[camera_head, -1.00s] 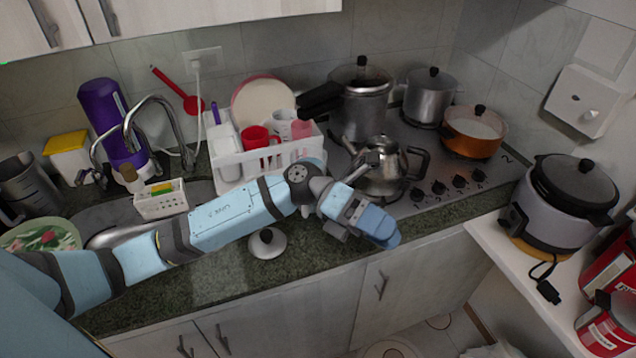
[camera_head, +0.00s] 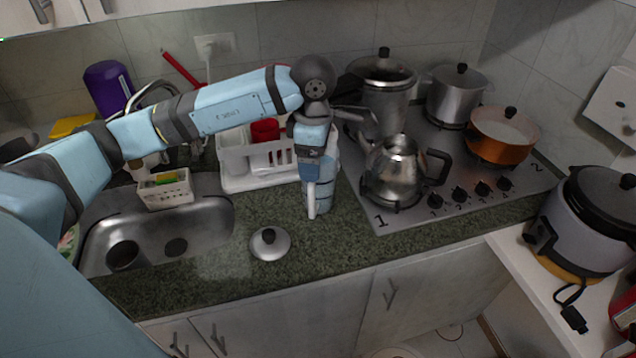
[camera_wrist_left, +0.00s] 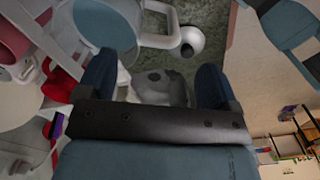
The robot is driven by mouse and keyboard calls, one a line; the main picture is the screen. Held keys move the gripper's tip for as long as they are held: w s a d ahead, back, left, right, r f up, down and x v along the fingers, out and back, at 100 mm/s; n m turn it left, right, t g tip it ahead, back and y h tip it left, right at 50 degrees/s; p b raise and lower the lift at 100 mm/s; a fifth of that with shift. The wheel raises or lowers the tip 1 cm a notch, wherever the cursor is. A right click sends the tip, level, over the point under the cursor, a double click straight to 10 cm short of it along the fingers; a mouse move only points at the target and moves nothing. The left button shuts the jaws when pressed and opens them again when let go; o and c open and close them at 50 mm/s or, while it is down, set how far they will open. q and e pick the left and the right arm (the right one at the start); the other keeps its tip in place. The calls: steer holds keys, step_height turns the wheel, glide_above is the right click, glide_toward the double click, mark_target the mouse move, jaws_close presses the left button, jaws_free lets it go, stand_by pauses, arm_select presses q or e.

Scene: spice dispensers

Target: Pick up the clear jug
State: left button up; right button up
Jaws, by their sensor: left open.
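My left gripper (camera_head: 316,205) points down over the counter between the dish rack and the stove. In the left wrist view its two dark blue fingers (camera_wrist_left: 157,70) are apart. My right gripper is in neither view.
The white dish rack (camera_head: 236,165) with a red cup (camera_head: 265,130) stands left of my gripper. A steel kettle (camera_head: 397,170) is on the stove to the right. A pot lid (camera_head: 269,246) lies in front. The sink (camera_head: 205,235) is at left.

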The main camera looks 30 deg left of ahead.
mark_target(317, 187)
arm_select(q)
step_height(317, 187, down, 7)
steer(key=shift+s+f+p, duration=0.1)
steer(key=shift+f+p, duration=0.05)
steer(key=shift+p, duration=0.5)
steer(key=c, duration=1.2)
steer(key=shift+c, duration=1.3)
steer(key=shift+r, duration=0.2)
